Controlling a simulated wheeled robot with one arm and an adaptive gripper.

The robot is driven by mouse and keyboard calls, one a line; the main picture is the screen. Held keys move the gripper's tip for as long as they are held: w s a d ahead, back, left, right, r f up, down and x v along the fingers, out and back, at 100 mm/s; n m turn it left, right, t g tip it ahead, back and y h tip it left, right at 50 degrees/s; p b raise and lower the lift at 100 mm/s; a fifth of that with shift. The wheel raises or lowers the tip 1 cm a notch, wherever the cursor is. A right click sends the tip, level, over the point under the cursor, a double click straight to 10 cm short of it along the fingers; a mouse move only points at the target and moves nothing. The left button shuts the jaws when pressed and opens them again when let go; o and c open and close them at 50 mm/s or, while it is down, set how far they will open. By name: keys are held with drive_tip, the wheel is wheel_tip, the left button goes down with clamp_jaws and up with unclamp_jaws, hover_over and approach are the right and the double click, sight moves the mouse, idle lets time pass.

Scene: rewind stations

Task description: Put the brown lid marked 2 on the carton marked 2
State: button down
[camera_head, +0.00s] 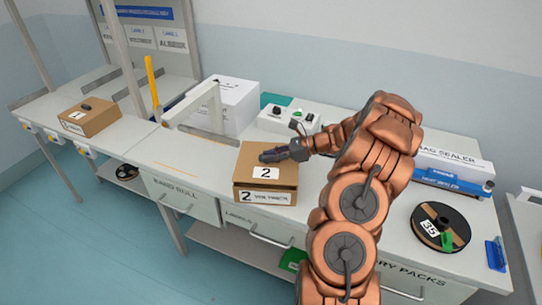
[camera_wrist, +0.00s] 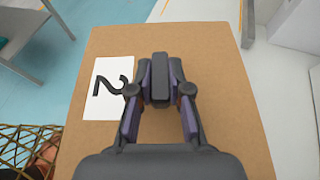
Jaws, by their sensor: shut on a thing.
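The brown lid marked 2 (camera_head: 249,163) is over the carton marked 2 (camera_head: 245,196) on the bench, roughly lined up with it. The lid looks level, and I cannot tell whether it rests fully on the carton. My gripper (camera_head: 268,157) is shut on the lid's dark handle. In the wrist view, the fingers (camera_wrist: 160,92) close around the handle at the lid's middle. The lid (camera_wrist: 215,65) fills much of that view and hides the carton.
A carton marked 1 (camera_head: 94,123) with a lid on it stands at the left. A white box (camera_head: 238,98) and a control box (camera_head: 272,124) stand behind. A spool (camera_head: 428,226) and sealer boxes (camera_head: 455,158) are at the right. Bare bench lies left of the carton.

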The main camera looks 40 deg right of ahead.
drive_tip(key=shift+f+b, duration=0.35)
drive_tip(key=shift+f, duration=0.8)
idle(0.4)
drive_tip(key=c, duration=1)
unclamp_jaws()
drive_tip(key=v, duration=1.2)
